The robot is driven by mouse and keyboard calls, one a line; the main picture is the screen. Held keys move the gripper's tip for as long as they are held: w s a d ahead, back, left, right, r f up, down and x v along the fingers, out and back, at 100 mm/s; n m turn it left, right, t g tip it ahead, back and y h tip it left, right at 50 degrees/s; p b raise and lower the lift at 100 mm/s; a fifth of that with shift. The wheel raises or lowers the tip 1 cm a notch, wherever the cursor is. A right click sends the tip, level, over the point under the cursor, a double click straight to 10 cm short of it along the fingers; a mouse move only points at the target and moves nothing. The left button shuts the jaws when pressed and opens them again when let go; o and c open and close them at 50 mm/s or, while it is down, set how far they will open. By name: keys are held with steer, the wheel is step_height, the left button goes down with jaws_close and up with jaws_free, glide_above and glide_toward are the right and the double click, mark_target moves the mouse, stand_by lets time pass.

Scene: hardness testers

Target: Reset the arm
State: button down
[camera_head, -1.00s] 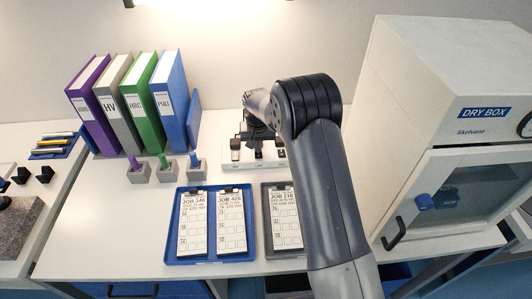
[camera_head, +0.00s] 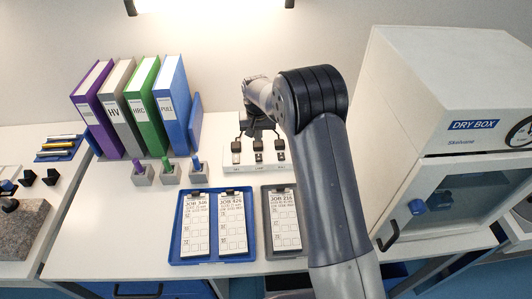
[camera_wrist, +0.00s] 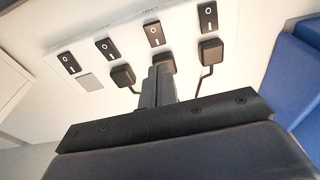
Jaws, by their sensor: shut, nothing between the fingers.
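My gripper (camera_wrist: 158,88) shows in the wrist view, with its fingers shut together and nothing between them. It points at a white power strip (camera_wrist: 75,45) with several black rocker switches and black plugs. One plug is partly hidden behind the fingertips; I cannot tell whether they touch it. In the head view my arm reaches over the table to the same strip (camera_head: 232,169) at the back, and the arm hides the strip's right part.
Purple, grey, green and blue binders (camera_head: 147,110) stand left of the arm. A blue tray (camera_head: 206,260) and a grey tray (camera_head: 268,250) with job clipboards lie in front. A white dry box (camera_head: 430,100) stands close on the right. Small grey blocks (camera_head: 169,175) hold coloured stamps.

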mark_target(259, 154)
steer(key=shift+r, duration=0.1)
stand_by(0.3)
step_height(259, 154, down, 7)
steer(key=b, duration=0.4)
steer(key=shift+r, duration=0.15)
